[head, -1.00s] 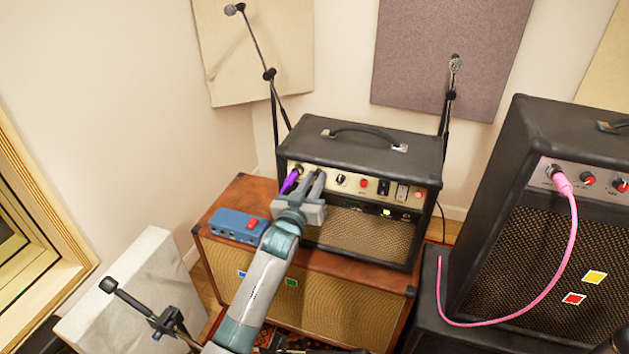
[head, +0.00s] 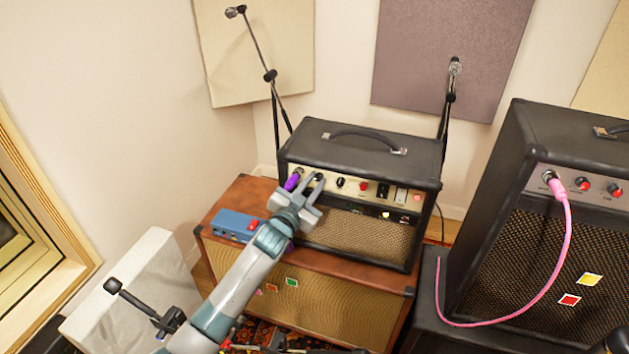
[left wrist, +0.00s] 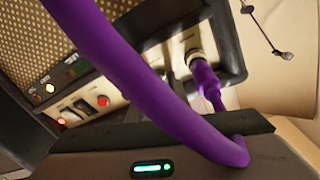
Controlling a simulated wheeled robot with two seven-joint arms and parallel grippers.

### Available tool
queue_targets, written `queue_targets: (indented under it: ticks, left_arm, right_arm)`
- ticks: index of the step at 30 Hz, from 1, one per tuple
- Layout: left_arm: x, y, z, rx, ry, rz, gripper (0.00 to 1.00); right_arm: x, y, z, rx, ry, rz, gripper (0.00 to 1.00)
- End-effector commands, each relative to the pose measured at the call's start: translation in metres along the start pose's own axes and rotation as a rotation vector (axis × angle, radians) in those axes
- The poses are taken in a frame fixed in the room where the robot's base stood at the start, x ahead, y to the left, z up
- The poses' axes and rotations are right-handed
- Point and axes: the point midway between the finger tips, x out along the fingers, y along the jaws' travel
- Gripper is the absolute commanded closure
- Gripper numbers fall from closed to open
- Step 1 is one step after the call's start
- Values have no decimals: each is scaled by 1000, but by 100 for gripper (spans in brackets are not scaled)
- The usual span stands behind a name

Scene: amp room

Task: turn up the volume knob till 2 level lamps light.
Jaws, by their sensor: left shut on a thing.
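The black-topped amp head (head: 365,158) stands on a brown cabinet. My left gripper (head: 315,182) is at the left of its cream panel, shut on a dark knob (head: 319,177) mostly hidden between the fingers; I take it for the volume knob. The gripper body also shows in the left wrist view (left wrist: 150,150). One level lamp glows pale yellow below the panel (head: 386,214); it also shows in the left wrist view (left wrist: 49,88). The lamps beside it look dim. My right gripper is not in view.
A purple plug (head: 292,181) sits just left of my gripper; its cable (left wrist: 135,70) crosses close before the wrist camera. A blue box (head: 234,225) stands on the brown cabinet (head: 330,315). A larger amp with a pink cable (head: 569,240) is at the right.

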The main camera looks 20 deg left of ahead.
Motion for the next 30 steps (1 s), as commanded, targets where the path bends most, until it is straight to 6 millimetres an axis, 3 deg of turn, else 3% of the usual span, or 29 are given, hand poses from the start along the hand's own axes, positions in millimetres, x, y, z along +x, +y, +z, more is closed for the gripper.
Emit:
queue_targets:
  ticks: [9, 26, 27, 28, 30]
  left_arm:
    - [0, -1, -1, 176, -5, 36, 100]
    - [0, -1, -1, 217, -6, 44, 100]
    - [0, -1, -1, 217, -6, 44, 72]
    - [0, -1, -1, 217, -6, 44, 65]
    - [0, -1, -1, 217, -6, 44, 63]
  right_arm:
    - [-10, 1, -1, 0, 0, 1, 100]
    - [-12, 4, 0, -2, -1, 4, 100]
    - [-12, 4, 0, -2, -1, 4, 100]
    - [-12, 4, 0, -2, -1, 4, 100]
    - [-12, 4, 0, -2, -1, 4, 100]
